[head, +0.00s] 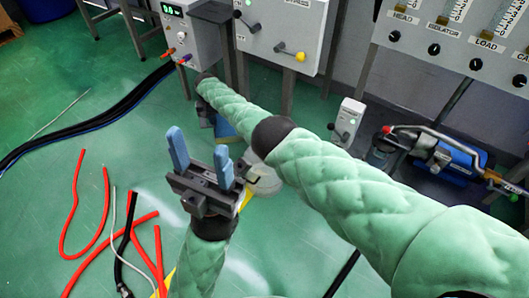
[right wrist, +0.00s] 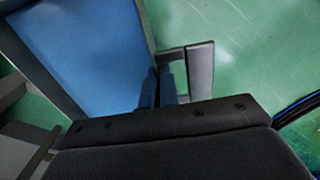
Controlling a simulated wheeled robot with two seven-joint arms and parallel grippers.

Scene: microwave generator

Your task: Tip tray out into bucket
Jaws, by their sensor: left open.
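A blue panel (right wrist: 85,50), which looks like the tray, fills the upper left of the right wrist view. A grey bar handle (right wrist: 201,70) sticks out from its side. My right gripper (right wrist: 158,85) has its fingers close together at this handle and appears shut on it. In the head view a small blue piece (head: 225,128) shows beneath my right forearm, which hides the rest and the right gripper. My left gripper (head: 199,150) is open and empty above the floor, nearer to me. A pale round object (head: 264,181) behind it is mostly hidden; I cannot tell if it is the bucket.
Red hoses (head: 104,215) lie on the green floor at left, with a thick black cable bundle (head: 85,122) behind. A grey cabinet (head: 192,30) with knobs stands at the back. A blue pump (head: 455,160) is at right, beside a small switch box (head: 347,121).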

